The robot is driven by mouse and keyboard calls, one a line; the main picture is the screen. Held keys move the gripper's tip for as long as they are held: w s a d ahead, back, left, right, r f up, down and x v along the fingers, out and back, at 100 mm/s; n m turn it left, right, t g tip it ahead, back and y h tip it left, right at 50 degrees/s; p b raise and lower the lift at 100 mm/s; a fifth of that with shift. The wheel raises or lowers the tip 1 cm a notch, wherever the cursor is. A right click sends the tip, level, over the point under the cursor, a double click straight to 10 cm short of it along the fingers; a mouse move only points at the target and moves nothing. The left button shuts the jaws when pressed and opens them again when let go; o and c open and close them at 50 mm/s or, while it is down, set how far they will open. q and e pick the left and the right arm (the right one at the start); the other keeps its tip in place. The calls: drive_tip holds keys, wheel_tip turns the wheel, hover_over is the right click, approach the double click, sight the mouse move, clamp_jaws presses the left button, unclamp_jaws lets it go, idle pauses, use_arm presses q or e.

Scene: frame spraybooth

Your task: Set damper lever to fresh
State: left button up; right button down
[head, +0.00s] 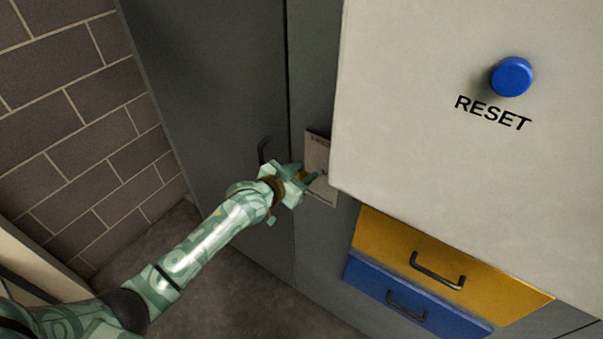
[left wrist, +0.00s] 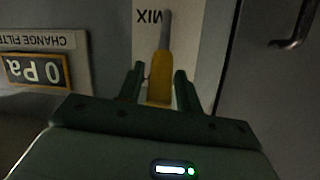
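The damper lever has a yellow grip (left wrist: 160,75) and a grey shaft. In the left wrist view it stands between the two fingers of my left gripper (left wrist: 159,75). Narrow gaps show on both sides of the grip, so the fingers look open around it. The lever is on a pale plate (left wrist: 188,42) with the word MIX upside down by the shaft. In the head view my left gripper (head: 303,178) is in front of this plate (head: 318,160) and mostly hides the lever. My right gripper is not in view.
A dark door handle (head: 264,150) is just left of the gripper. A white box with a blue RESET button (head: 511,77) juts out at right. Yellow (head: 460,265) and blue (head: 410,300) drawers are below. A gauge reading 0 Pa (left wrist: 38,71) shows at left in the wrist view.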

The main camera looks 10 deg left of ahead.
use_arm(q)
drive_tip(key=shift+o, duration=0.2)
drive_tip(key=v, duration=1.6)
drive_tip(key=shift+r, duration=0.1)
